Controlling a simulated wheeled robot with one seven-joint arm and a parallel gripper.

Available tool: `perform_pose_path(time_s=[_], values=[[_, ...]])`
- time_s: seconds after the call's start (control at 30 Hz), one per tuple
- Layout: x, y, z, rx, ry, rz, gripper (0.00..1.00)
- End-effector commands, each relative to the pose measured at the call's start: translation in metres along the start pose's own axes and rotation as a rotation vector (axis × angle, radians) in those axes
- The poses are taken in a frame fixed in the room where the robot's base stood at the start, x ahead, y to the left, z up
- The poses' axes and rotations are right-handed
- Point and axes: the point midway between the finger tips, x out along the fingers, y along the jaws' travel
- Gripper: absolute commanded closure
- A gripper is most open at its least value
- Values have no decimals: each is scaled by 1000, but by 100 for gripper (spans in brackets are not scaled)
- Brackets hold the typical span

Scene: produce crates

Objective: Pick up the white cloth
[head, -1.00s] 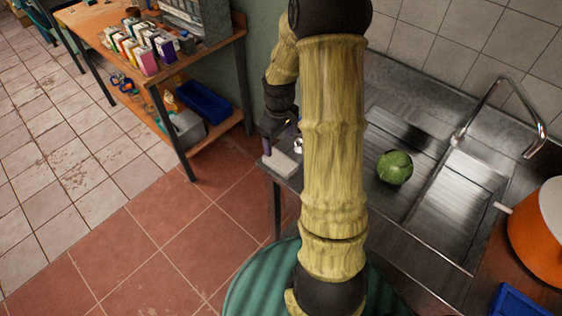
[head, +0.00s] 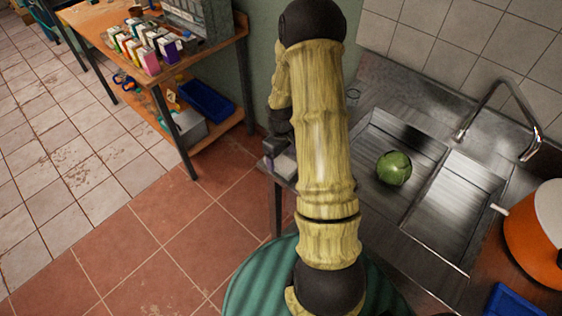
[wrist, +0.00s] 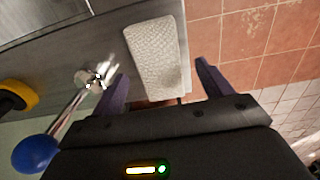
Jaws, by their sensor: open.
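The white cloth (wrist: 156,62) is a folded, textured rectangle lying at the edge of the metal counter. In the wrist view it lies ahead of my gripper (wrist: 160,85), its near end between the two purple fingers. The fingers are open, with nothing held. In the head view the cloth (head: 285,166) shows in part beside my gripper (head: 270,157), at the left end of the sink counter; my arm hides some of this area.
A metal tool (wrist: 72,112) with a blue ball end lies left of the fingers, close to the left one. A yellow and black object (wrist: 18,95) is farther left. A green cabbage (head: 394,168) sits in the sink, with a curved tap (head: 510,105) behind.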

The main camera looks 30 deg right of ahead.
Motion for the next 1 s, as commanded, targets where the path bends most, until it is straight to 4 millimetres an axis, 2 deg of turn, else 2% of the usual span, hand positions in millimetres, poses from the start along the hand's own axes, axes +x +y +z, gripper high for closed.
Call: perform_pose_path(time_s=[0.2,0.7,0.77,0.93,0.97,1.0], values=[[16,1,1,2,-1,0,22],[16,-1,0,-3,0,0,22],[16,-1,0,-3,0,0,32],[16,-1,0,-3,0,0,65],[16,-1,0,-3,0,0,70],[16,-1,0,-3,0,0,70]])
